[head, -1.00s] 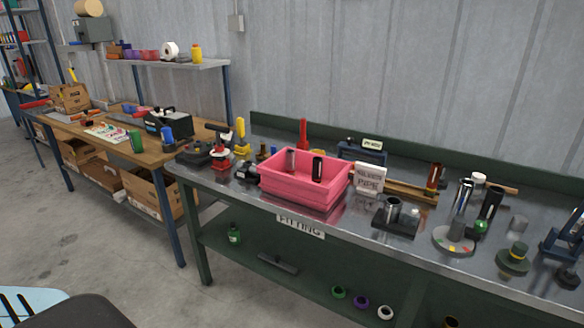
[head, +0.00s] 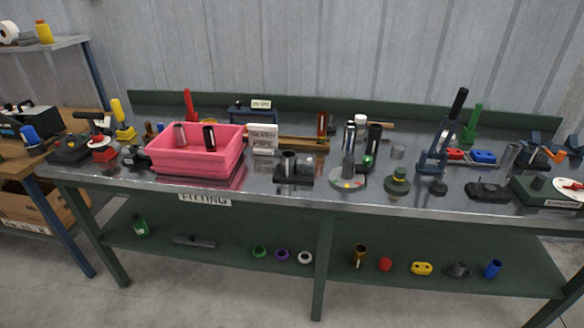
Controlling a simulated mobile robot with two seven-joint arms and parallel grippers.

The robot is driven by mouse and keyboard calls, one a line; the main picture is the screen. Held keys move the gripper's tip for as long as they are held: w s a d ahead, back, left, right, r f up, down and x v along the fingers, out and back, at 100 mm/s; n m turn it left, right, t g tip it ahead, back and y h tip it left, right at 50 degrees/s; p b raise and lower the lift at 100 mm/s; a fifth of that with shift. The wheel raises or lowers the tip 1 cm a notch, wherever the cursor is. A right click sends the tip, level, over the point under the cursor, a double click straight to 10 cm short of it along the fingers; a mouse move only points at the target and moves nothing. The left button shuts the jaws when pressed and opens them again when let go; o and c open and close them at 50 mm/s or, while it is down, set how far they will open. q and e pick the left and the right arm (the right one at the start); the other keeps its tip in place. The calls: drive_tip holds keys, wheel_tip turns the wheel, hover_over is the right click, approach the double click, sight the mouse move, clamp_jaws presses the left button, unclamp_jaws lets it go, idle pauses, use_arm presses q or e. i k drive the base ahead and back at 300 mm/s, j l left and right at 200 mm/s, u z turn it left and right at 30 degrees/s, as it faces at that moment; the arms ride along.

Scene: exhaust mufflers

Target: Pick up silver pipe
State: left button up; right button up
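A pink bin (head: 197,165) stands on the metal workbench (head: 250,196). Farther right, a shiny silver pipe (head: 350,134) stands upright next to a black pipe (head: 374,138). I cannot tell which silver piece the sign refers to. Neither gripper is in view.
A grey round base with coloured marks (head: 348,182) and a green-and-yellow knob (head: 397,181) sit near the bench's front. A blue press-like tool (head: 444,135) stands farther right. The lower shelf (head: 220,250) holds several small parts. A wooden table (head: 60,160) stands at the left.

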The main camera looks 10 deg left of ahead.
sight(178, 129)
drive_tip(key=i+j, duration=0.3)
drive_tip(key=i+j+u, duration=0.15)
drive_tip(key=i+j, duration=0.2)
drive_tip(key=i, duration=0.15)
